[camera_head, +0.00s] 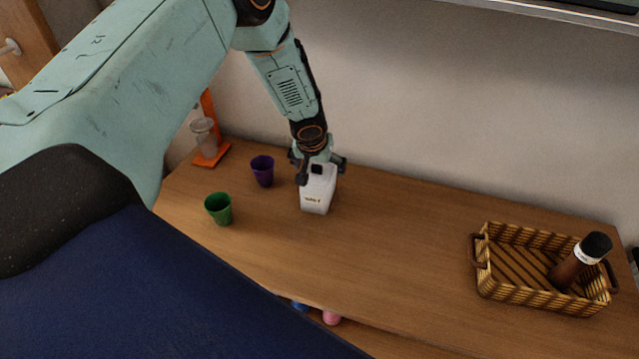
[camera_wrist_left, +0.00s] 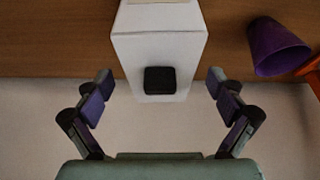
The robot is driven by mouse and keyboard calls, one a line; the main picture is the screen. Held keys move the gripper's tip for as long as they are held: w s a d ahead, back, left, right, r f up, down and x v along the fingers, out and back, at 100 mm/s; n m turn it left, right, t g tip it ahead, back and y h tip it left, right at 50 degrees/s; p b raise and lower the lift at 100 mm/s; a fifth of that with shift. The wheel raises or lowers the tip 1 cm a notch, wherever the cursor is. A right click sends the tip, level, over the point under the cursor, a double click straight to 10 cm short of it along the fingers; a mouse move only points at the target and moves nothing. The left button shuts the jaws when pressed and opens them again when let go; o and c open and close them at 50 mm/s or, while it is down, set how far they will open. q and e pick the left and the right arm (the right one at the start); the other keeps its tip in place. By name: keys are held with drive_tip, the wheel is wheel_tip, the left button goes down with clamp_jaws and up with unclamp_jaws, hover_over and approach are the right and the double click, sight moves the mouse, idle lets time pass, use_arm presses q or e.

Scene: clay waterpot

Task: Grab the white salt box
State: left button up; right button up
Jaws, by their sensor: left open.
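The white salt box (camera_head: 318,190) stands upright on the wooden table, with a dark cap on its top. My left gripper (camera_head: 318,168) is over the top of the box with its fingers apart. In the left wrist view, the box (camera_wrist_left: 160,48) lies ahead, centred between the two open fingers of my left gripper (camera_wrist_left: 160,95). A gap shows on each side of the box, and the fingers do not appear to touch it. My right gripper is not in view.
A purple cup (camera_head: 262,170) and a green cup (camera_head: 219,208) stand left of the box. An orange stand (camera_head: 211,158) with a glass is at the back left. A wicker basket (camera_head: 500,283) holding a brown bottle (camera_head: 578,263) sits at right. The table (camera_head: 410,235) between is clear.

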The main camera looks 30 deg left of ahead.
use_arm(q)
drive_tip(key=shift+w+a+f, duration=0.25)
drive_tip(key=shift+a+f, duration=0.05)
drive_tip(key=shift+f, duration=0.15)
drive_tip(key=shift+s+d+r, duration=0.15)
drive_tip(key=shift+d+r, duration=0.05)
drive_tip(key=shift+d, duration=0.15)
drive_tip(key=shift+c, duration=0.5)
drive_tip(key=shift+d, duration=0.1)
drive_tip(key=shift+c, duration=0.8)
drive_tip(key=shift+a+f, duration=0.2)
drive_tip(key=shift+a, duration=0.15)
drive_tip(key=c, duration=0.6)
drive_tip(key=shift+d+r, duration=0.15)
drive_tip(key=shift+d, duration=0.1)
drive_tip(key=c, duration=0.6)
drive_tip(key=shift+a, duration=0.2)
drive_tip(key=c, duration=0.5)
